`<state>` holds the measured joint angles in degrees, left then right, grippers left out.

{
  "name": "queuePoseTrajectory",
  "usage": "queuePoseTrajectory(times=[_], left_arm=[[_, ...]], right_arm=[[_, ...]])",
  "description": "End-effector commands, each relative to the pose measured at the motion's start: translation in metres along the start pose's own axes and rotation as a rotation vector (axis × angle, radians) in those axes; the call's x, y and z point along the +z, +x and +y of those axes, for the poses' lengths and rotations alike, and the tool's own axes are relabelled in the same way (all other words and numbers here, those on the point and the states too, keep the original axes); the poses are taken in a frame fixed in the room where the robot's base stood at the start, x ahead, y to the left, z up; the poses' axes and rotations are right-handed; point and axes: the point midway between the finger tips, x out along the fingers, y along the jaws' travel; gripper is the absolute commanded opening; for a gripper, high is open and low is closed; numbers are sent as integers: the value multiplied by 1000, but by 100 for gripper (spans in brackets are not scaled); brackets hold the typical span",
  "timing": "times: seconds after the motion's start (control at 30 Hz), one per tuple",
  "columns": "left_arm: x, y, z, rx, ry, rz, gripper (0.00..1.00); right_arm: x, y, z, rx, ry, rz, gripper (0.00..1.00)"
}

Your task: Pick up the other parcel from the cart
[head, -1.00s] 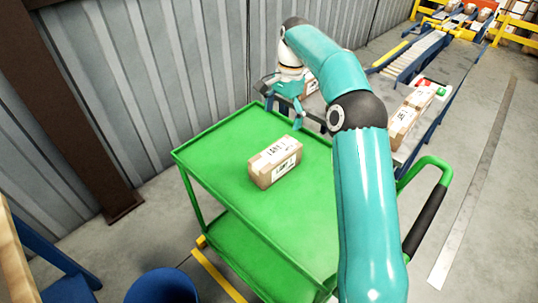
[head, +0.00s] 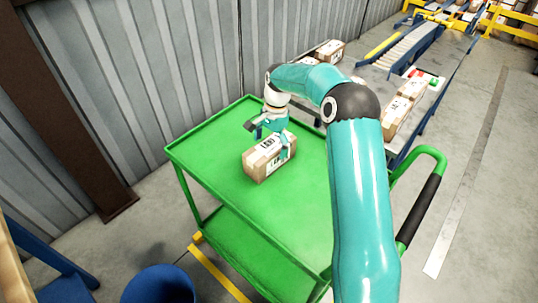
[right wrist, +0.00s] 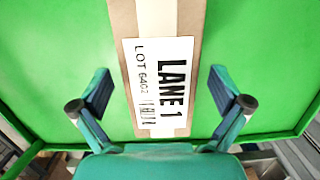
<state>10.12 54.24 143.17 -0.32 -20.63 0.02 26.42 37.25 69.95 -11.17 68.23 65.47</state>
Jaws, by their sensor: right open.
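A brown cardboard parcel (head: 258,169) with white labels lies on the top deck of the green cart (head: 212,162). My right gripper (head: 267,137) is over the parcel in the head view, pointing down, with its fingers open. In the right wrist view the parcel (right wrist: 160,70), with its "LANE 1" label, runs between the two spread fingers of the right gripper (right wrist: 160,92). A gap of green shows on each side, so the fingers do not touch it there. How high the fingertips are over the deck is unclear. My left gripper is not in view.
More parcels (head: 396,114) stand on a surface beyond the cart, and another (head: 330,48) sits farther back. A grey corrugated wall (head: 120,90) runs behind the cart. The cart's handle (head: 422,210) is at the right. The rest of the cart's deck is clear.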

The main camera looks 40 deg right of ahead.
Motion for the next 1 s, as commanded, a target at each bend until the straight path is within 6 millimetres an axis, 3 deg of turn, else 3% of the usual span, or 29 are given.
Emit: queuePoseTrajectory(times=[0.23,0.53,1.0], left_arm=[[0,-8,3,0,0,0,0],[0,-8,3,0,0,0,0],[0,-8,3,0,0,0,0]], right_arm=[[-1,33,0,2,1,-1,100],[-2,37,0,1,1,0,98],[-1,36,-1,-1,0,1,23]])
